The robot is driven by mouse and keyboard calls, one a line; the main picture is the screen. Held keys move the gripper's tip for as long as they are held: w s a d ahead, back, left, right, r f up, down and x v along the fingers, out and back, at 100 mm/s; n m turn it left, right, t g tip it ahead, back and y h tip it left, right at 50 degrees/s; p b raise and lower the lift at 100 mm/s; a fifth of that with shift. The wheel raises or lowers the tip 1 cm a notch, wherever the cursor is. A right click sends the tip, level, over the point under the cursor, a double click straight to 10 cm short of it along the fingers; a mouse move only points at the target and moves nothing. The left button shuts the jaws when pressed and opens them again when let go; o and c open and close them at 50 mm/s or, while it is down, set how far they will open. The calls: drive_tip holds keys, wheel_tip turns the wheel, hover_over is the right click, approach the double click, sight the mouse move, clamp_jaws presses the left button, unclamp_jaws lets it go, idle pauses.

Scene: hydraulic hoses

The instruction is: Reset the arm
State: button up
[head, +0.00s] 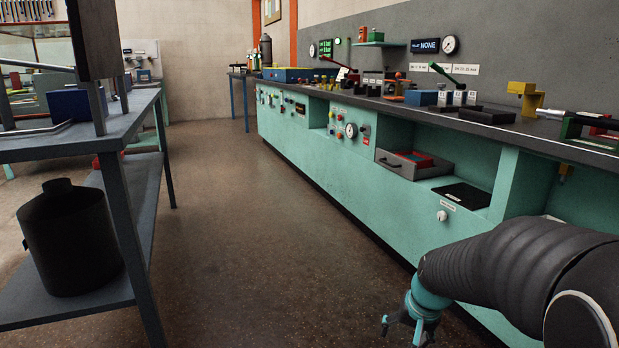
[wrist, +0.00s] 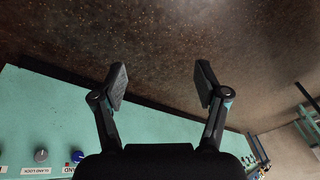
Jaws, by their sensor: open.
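My gripper (head: 408,327) hangs low at the bottom right of the head view, in front of the teal bench, with my dark ribbed arm reaching in from the right edge. In the wrist view my gripper (wrist: 163,85) shows two dark fingers spread apart. Nothing is between them; brown floor lies beyond. The lower part of the gripper in the head view is small and partly cut by the frame edge.
A long teal workbench (head: 325,175) with valves and gauges runs along the right. The floor (head: 250,240) between is clear.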

drive_tip(key=s+a+r+n+t+p, duration=0.1)
drive_tip(key=s+a+r+n+p, duration=0.1)
drive_tip(key=s+r, duration=0.6)
drive_tip(key=s+a+r+n+t+h+p, duration=0.1)
drive_tip(key=s+a+r+p, duration=0.1)
drive_tip(key=s+r, duration=0.7)
drive_tip(key=s+p, duration=0.1)
drive_tip(key=s, duration=0.2)
drive_tip(key=shift+a+n+p, duration=0.2)
drive_tip(key=shift+n+p, duration=0.2)
drive_tip(key=shift+r, duration=0.1)
idle(1.6)
